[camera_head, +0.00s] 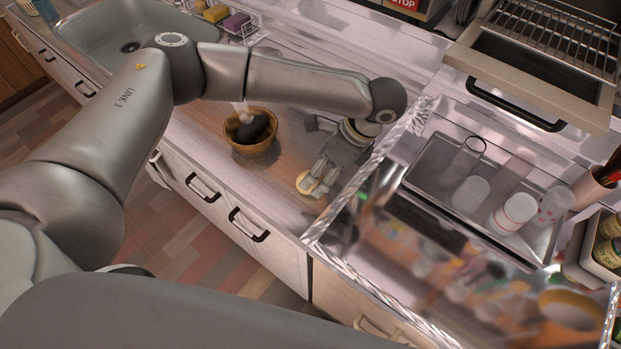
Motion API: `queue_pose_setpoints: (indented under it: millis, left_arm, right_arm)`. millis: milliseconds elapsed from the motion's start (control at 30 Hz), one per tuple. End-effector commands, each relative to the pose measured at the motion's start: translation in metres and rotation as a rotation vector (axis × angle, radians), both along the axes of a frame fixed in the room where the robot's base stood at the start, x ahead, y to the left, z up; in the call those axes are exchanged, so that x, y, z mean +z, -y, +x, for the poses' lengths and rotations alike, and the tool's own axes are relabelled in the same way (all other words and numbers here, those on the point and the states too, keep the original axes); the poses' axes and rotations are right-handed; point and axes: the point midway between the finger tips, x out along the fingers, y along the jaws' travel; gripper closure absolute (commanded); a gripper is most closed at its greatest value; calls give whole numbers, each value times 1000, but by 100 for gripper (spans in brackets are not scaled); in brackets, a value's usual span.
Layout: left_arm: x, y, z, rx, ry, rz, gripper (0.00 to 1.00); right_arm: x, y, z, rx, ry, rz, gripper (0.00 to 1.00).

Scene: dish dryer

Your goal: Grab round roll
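A small round, tan roll (301,183) lies on the wooden counter, near the counter's front edge. My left gripper (317,187) reaches down over it from the right end of my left arm. The fingertips are at the roll and cover part of it. Whether they are closed on it or only beside it cannot be made out. My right gripper is not in view.
A brown bowl (250,151) with a dark object inside stands left of the gripper. A clear-walled dish dryer (392,137) holding white cups stands close to its right. A sink (100,45) is at upper left.

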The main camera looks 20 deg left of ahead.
Motion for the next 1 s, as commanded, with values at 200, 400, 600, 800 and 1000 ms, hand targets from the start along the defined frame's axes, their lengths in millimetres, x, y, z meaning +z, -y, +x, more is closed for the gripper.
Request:
queue_pose_setpoints:
  millis: [200, 400, 600, 800, 1000]
  left_arm:
    - [-25, -16, -3, -1, -1, 2, 21]
    - [-30, -18, -3, 0, 0, 0, 21]
    - [-30, -17, -3, 0, 0, 0, 35]
    - [-29, -17, -3, 0, 0, 0, 60]
    - [-29, -17, -3, 0, 0, 0, 69]
  right_arm:
    - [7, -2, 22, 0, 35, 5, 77]
    - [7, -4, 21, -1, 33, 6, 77]
    - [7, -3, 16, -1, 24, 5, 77]
    - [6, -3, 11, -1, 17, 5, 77]
    - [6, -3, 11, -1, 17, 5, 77]
